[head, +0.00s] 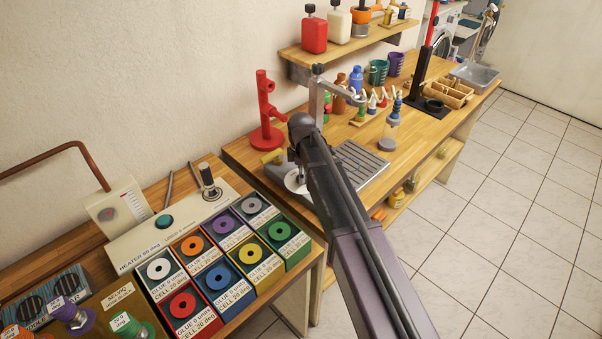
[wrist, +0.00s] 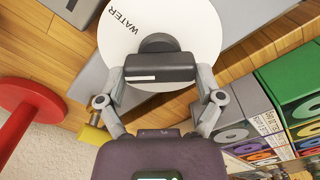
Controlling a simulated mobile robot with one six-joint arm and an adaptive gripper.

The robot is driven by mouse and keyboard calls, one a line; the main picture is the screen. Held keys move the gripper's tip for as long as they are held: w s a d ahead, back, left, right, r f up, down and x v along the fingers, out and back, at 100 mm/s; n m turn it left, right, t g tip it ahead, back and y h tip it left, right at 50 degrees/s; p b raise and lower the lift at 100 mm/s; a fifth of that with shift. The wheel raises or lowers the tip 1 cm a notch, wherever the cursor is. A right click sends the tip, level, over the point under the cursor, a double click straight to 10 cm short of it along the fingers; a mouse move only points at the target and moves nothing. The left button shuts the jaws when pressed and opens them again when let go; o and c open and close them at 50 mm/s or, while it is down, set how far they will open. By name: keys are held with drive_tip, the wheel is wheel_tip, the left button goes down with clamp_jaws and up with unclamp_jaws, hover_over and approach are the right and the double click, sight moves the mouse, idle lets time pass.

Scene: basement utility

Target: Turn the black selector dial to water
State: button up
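The black selector dial (wrist: 160,66) sits at the middle of a white round plate (wrist: 185,25) in the wrist view. Its bar lies crosswise, with a white mark on its left half. The word WATER is printed on the plate, up and left of the dial; the mark points left, below that word. My gripper (wrist: 160,78) has one finger at each end of the bar, and both fingertips appear to touch it. In the head view the white plate (head: 291,184) shows beside my arm on the wooden bench, and my arm hides the dial.
A red stand (head: 265,115) is left of the plate; it also shows in the wrist view (wrist: 20,115). A grey drip tray (head: 360,163) lies to the right. Several coloured labelled boxes (head: 236,285) stand in front, on a nearer bench. Bottles and cups stand behind.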

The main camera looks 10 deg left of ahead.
drive_tip(key=shift+c, duration=0.7)
drive_tip(key=shift+m, duration=0.5)
drive_tip(key=m, duration=0.4)
drive_tip(key=shift+w, duration=0.1)
drive_tip(key=m, duration=0.4)
drive_tip(key=shift+m, duration=0.3)
drive_tip(key=o, duration=0.9)
drive_tip(key=shift+c, duration=0.2)
